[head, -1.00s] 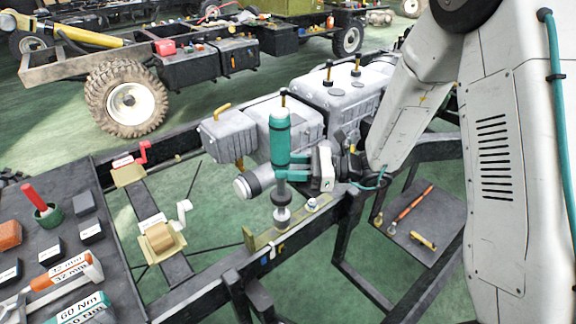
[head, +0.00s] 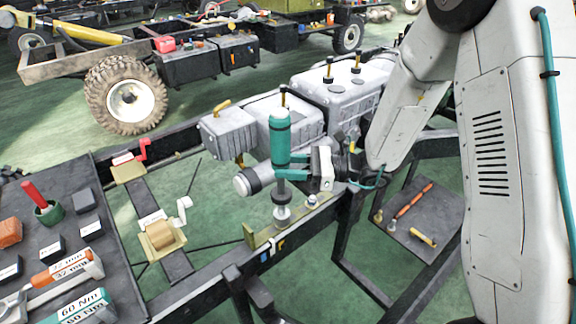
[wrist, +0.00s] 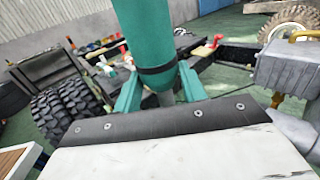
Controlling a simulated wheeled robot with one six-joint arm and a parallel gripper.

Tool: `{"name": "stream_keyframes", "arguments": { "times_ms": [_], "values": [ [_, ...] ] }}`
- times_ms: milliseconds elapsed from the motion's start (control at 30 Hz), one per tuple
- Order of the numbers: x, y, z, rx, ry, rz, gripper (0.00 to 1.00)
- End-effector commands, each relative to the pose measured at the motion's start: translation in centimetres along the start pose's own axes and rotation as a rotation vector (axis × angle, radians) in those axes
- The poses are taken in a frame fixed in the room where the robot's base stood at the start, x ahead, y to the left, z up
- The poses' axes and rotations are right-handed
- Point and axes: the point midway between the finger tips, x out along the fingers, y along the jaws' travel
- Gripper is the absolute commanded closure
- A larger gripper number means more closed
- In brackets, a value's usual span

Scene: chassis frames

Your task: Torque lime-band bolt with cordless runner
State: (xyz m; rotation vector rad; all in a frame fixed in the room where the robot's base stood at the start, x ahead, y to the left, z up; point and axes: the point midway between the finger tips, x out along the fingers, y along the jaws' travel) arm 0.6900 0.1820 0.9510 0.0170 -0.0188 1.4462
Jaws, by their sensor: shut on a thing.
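The cordless runner (head: 280,142), a teal upright cylinder with a dark lower shaft, stands over the chassis rail in the head view. My gripper (head: 290,167) is shut around it with teal fingers. The runner also fills the top middle of the wrist view (wrist: 152,35), between the fingers of my gripper (wrist: 160,90). The runner's lower end is down at a pale silver piece on the olive bracket (head: 260,237); whether it is seated on a bolt cannot be told. Another silver bolt head (head: 311,201) shows to the right. No lime band can be made out.
A dark tool table (head: 120,258) at the left holds a red-handled tool in a green cup (head: 47,214) and labelled wrenches (head: 70,268). Grey engine housings (head: 340,88) stand behind the runner. A low shelf (head: 423,235) with tools is at the right.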

Motion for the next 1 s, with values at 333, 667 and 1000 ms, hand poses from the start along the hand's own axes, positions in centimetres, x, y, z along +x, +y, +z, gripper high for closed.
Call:
{"name": "stream_keyframes", "arguments": {
  "times_ms": [333,667,1000],
  "values": [
    [0.0,-0.04,-0.17,-0.001,-0.002,0.0,1.0],
    [-0.01,-0.05,-0.53,-0.002,-0.002,0.0,1.0],
    [-0.01,-0.04,-0.9,-0.001,-0.002,0.0,1.0]
  ]
}}
